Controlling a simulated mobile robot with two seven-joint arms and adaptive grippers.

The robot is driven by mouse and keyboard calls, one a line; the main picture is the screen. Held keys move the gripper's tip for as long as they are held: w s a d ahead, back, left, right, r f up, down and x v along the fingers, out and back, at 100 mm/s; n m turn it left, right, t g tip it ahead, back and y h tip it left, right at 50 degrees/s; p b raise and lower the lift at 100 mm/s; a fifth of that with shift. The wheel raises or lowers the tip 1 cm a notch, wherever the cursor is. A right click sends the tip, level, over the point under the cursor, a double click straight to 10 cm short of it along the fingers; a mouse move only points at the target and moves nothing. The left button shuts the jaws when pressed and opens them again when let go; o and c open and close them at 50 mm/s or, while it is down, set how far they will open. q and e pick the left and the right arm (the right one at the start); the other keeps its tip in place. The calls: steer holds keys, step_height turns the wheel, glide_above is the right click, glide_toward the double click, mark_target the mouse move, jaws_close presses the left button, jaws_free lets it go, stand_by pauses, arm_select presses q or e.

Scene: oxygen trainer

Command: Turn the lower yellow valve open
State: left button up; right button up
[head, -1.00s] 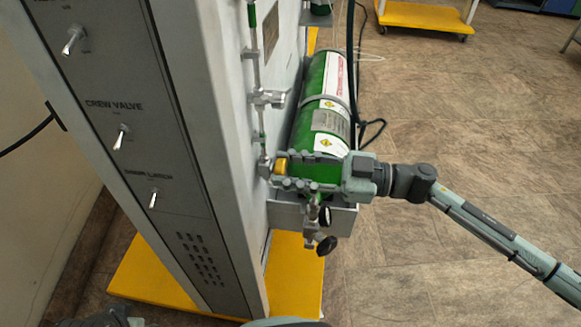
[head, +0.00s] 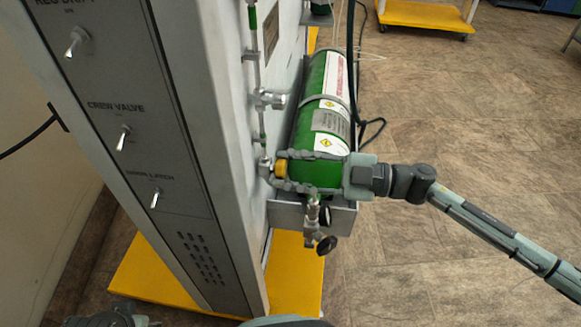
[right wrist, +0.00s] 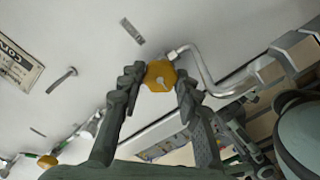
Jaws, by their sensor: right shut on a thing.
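The lower yellow valve (head: 281,169) is a faceted knob on the side of the grey panel, in front of the green bottle's near end. In the right wrist view the knob (right wrist: 159,75) sits between the two fingertips. My right gripper (head: 279,168) reaches in from the right, one finger above the knob and one below. It is shut on the knob near the fingertips, as the right wrist view (right wrist: 158,84) also shows. A metal pipe (right wrist: 196,66) runs from beside the knob.
The green bottle (head: 325,85) lies on a metal bracket close behind my right fingers. A small valve with black knobs (head: 320,228) hangs below. The panel front with toggle switches (head: 122,138) is at left. Open floor (head: 440,110) lies to the right.

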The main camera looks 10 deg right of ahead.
arm_select(q)
steer(key=shift+s+r, duration=0.25)
steer(key=shift+s, duration=0.2)
arm_select(e)
steer(key=shift+n, duration=1.1)
steer(key=o, duration=1)
arm_select(q)
steer(key=shift+w+r, duration=0.15)
steer(key=shift+w, duration=0.1)
arm_select(e)
steer(key=shift+o, duration=0.8)
steer(key=shift+m, duration=0.3)
